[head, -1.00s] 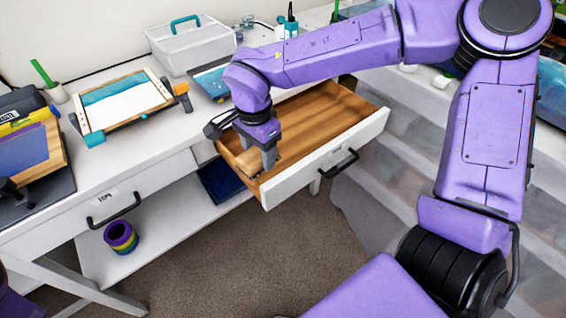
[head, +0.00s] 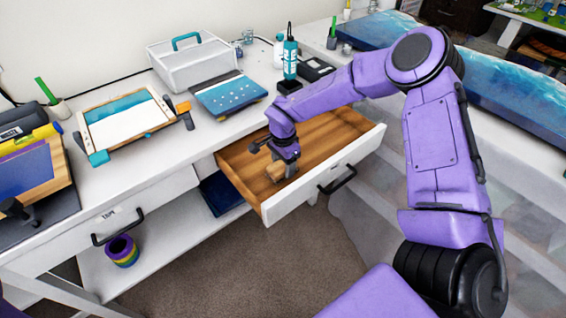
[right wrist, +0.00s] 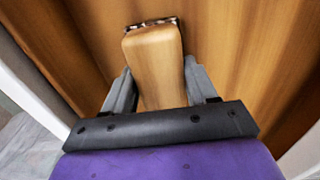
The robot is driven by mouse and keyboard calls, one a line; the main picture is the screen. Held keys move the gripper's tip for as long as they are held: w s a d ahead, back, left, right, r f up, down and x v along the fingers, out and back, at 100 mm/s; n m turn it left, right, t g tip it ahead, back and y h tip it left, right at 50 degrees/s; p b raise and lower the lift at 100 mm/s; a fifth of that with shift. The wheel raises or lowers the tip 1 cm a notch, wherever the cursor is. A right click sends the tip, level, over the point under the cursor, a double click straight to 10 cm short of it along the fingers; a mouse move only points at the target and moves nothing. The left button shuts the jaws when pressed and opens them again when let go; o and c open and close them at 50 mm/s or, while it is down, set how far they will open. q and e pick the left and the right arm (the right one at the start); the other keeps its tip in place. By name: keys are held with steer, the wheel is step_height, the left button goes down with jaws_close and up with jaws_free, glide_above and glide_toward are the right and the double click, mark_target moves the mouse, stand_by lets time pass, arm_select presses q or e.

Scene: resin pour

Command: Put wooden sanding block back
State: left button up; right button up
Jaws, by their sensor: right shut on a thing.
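The wooden sanding block (head: 274,171) is in the open drawer (head: 335,130), near its front left part. My right gripper (head: 286,168) reaches down into the drawer and is shut on the block. In the right wrist view the tan block (right wrist: 153,62) sits between the two grey fingers (right wrist: 158,92), with a dark speckled edge at its far end. The wood drawer bottom lies behind it; whether the block touches the bottom I cannot tell. My left gripper is not in view.
The drawer's white front with a black handle (head: 338,180) sticks out from the desk. On the desktop stand a white caddy (head: 192,62), a blue-topped board (head: 230,95), a framed screen (head: 126,118) and a teal bottle (head: 290,55). A lower shelf (head: 175,233) holds tape rolls (head: 122,251).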

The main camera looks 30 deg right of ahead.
mark_target(283, 164)
steer(key=shift+w+f, duration=0.1)
steer(key=shift+f, duration=0.2)
steer(key=o, duration=1.1)
steer(key=shift+f, duration=0.1)
steer(key=shift+r, duration=0.35)
step_height(283, 164, up, 12)
steer(key=b, duration=0.1)
steer(key=shift+f, duration=0.15)
